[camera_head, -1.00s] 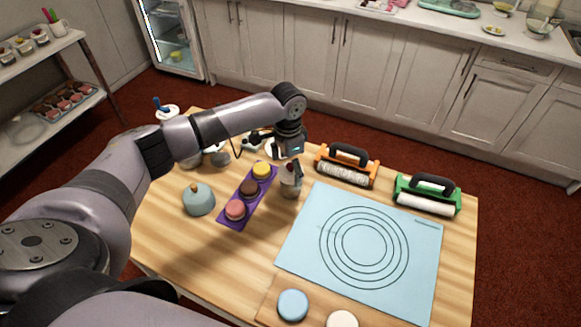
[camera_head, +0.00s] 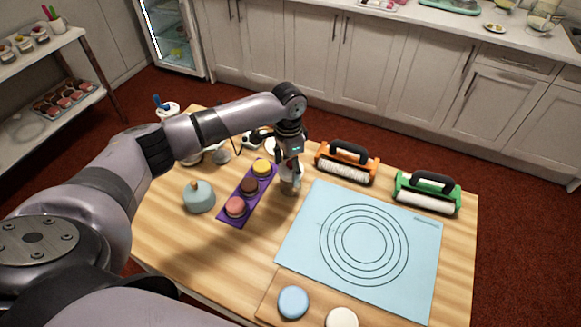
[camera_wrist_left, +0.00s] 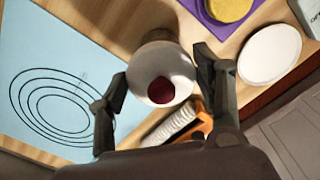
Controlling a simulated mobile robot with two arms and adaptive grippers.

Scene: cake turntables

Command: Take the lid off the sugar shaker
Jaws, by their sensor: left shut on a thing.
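The sugar shaker (camera_head: 289,186) stands upright on the wooden table, between the purple tray and the blue mat. My left gripper (camera_head: 290,164) points down over its top, with its fingers around the upper part. In the left wrist view, the shaker's pale rounded lid (camera_wrist_left: 163,66) with a dark red spot on top lies between the two fingers of my left gripper (camera_wrist_left: 160,84). The left gripper is shut on the lid. The lid looks seated on the body, though the joint is partly hidden. My right gripper is not in view.
The purple tray (camera_head: 233,218) with three round cakes lies left of the shaker. An orange roller (camera_head: 346,163) and a green roller (camera_head: 427,194) stand to the right. The blue mat (camera_head: 310,222) is bare. A blue-grey domed pot (camera_head: 199,198) stands at the left.

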